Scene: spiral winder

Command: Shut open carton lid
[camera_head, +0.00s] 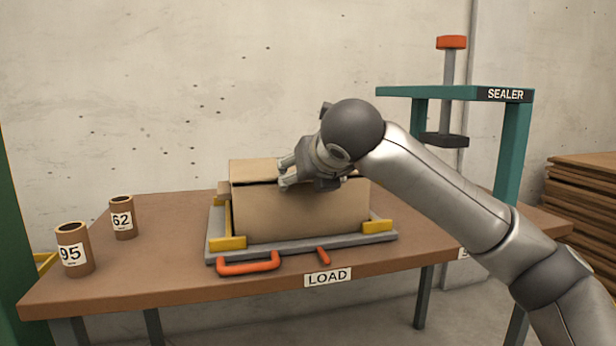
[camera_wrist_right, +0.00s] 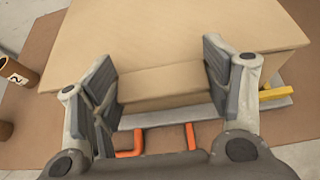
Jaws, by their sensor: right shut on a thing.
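A brown cardboard carton (camera_head: 305,214) sits on a grey tray (camera_head: 300,251) on the table. Its lid (camera_head: 253,170) lies over the top, with a dark gap along the upper edge at right. My right gripper (camera_head: 285,172) is at the top front of the carton and hides part of the lid. In the right wrist view the broad lid panel (camera_wrist_right: 205,32) shows, and my right gripper (camera_wrist_right: 160,88) has its fingers at both ends of a cardboard flap (camera_wrist_right: 165,84), shut on it. My left gripper is in neither view.
The tray has yellow corner guides (camera_head: 227,243) and an orange handle (camera_head: 248,265). Two numbered tubes, 95 (camera_head: 75,248) and 62 (camera_head: 123,217), stand at left on the brown table (camera_head: 165,255). A teal sealer frame (camera_head: 515,140) rises at right, beside stacked boards (camera_head: 585,205).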

